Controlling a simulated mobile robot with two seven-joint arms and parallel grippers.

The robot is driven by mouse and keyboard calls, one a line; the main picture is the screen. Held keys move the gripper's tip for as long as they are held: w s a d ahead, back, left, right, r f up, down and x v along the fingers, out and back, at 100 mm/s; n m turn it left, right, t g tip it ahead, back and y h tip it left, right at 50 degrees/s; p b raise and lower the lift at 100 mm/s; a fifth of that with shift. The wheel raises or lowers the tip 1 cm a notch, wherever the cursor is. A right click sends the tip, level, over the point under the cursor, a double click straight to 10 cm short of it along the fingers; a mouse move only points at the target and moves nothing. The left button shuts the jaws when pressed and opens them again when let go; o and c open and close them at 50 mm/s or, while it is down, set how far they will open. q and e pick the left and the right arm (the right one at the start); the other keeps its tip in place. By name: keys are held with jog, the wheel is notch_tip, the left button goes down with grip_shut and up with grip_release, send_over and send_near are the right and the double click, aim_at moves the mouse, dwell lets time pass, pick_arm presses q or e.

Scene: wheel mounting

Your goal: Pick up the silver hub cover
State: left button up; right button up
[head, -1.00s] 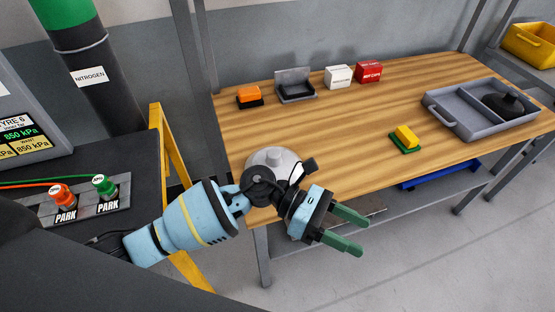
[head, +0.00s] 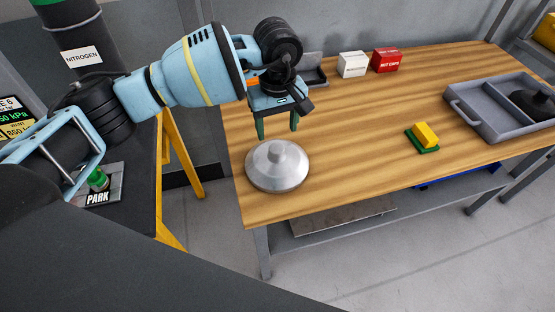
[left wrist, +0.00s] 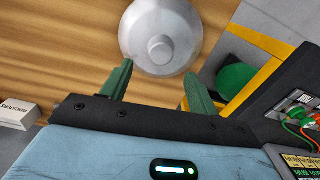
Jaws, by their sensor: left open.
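The silver hub cover (head: 278,168) is a round, shiny metal dome with a raised knob in its centre. It lies knob-up on the wooden table (head: 330,150) near its left front corner. My left gripper (head: 277,132) has green fingers that point down; it is open and empty. My right gripper is not in view.
White (head: 353,64) and red (head: 386,60) boxes and a grey bin (head: 313,75) stand at the back. A yellow block on a green base (head: 425,135) and a grey tray (head: 468,122) with a black object are to the right. The table's middle is clear.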

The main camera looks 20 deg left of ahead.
aim_at(277, 148)
pick_arm(q)
jog(key=shift+s+f+p, duration=0.1)
jog(key=shift+f+p, duration=0.3)
jog(key=shift+f, duration=3.45)
grip_shut()
